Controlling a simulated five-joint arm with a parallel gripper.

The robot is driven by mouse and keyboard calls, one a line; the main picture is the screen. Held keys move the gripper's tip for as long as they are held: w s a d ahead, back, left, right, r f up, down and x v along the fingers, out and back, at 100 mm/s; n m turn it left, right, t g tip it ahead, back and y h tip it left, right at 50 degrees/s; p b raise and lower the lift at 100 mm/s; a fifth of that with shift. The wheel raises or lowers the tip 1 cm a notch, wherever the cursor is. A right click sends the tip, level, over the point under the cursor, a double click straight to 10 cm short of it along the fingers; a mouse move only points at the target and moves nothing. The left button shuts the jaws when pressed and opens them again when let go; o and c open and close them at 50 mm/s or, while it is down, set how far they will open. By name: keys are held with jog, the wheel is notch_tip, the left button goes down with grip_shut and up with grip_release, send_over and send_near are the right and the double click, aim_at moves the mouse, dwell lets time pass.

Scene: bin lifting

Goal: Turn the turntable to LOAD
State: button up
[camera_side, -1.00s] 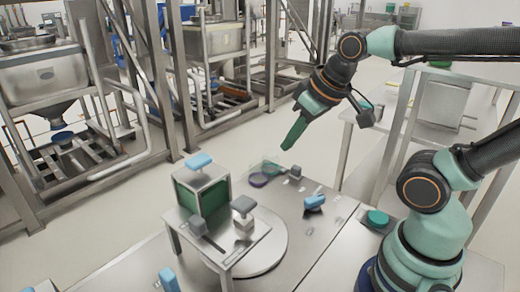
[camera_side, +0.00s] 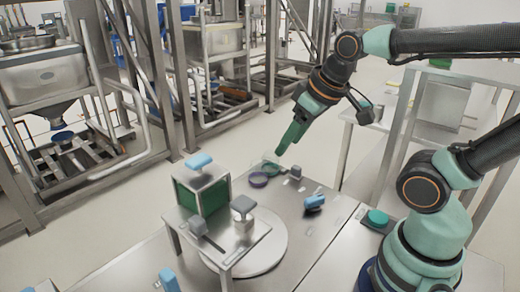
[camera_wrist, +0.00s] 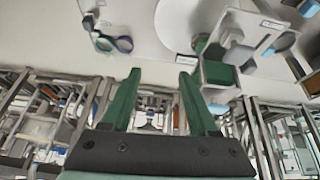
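The turntable is a pale round disc (camera_side: 268,246) on the steel table, partly hidden under a small raised stand; it also shows at the top of the wrist view (camera_wrist: 178,22). A green-sided box (camera_side: 202,195) with a blue handle (camera_side: 199,160) on top is at the stand's back left; its green shows in the wrist view (camera_wrist: 217,72). My gripper (camera_side: 281,150) is in the air beyond the table's back part, apart from the turntable. In the wrist view its two green fingers (camera_wrist: 158,74) are spread, with nothing between them. No LOAD mark is readable.
Purple and green rings (camera_side: 259,179) lie at the table's back, near a small grey knob (camera_side: 296,171). A blue handle (camera_side: 314,201) sits right of the turntable. A grey-topped knob (camera_side: 243,206) stands on the small stand (camera_side: 236,254). A green button (camera_side: 377,217) is near my base.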

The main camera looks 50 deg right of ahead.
jog(key=d+f+n+g, duration=0.3)
jog(key=d+f+n, duration=0.1)
jog(key=d+n, duration=0.2)
jog(key=n+g, duration=0.2)
jog(key=n, duration=0.4)
send_near(314, 198)
notch_tip(314, 198, down, 8)
jog(key=shift+w+f, duration=0.15)
jog(key=shift+f, duration=0.1)
grip_shut()
